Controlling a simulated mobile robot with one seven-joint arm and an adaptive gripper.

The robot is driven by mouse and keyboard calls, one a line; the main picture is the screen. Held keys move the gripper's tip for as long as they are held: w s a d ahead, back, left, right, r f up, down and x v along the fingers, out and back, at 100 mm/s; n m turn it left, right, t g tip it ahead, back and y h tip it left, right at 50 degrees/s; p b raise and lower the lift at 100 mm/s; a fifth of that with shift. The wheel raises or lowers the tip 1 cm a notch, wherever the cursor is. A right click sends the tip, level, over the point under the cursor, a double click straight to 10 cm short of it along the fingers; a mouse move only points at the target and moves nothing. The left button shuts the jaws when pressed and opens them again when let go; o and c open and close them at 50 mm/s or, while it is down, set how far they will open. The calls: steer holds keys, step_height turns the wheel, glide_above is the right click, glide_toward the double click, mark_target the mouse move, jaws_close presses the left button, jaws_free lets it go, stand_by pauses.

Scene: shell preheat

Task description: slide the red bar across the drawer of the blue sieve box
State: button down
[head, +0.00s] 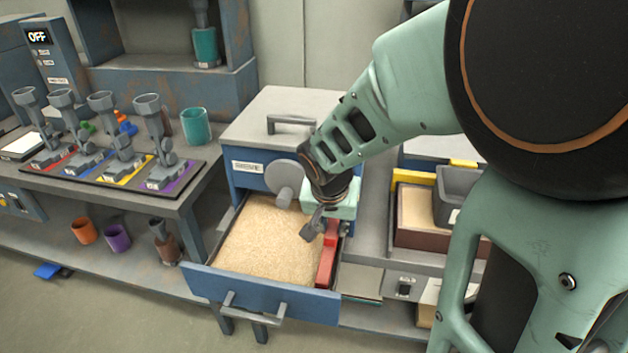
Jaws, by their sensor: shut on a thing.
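The blue sieve box (247,180) has a grey top, and its blue-fronted drawer (262,294) is pulled out toward me and full of pale sand (268,243). The red bar (326,267) lies along the drawer's right inner side, with a raised part toward the back. My gripper (321,232) reaches down over the right part of the drawer and is shut on the raised part of the red bar. One grey finger shows on its left; the other finger is mostly hidden.
A brown tray (415,235) with a grey bin (458,197) stands to the right. Open sand lies left of the bar.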

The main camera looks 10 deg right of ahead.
steer(key=shift+d, duration=0.25)
steer(key=c, duration=1.7)
jaws_free()
steer(key=shift+a, duration=0.15)
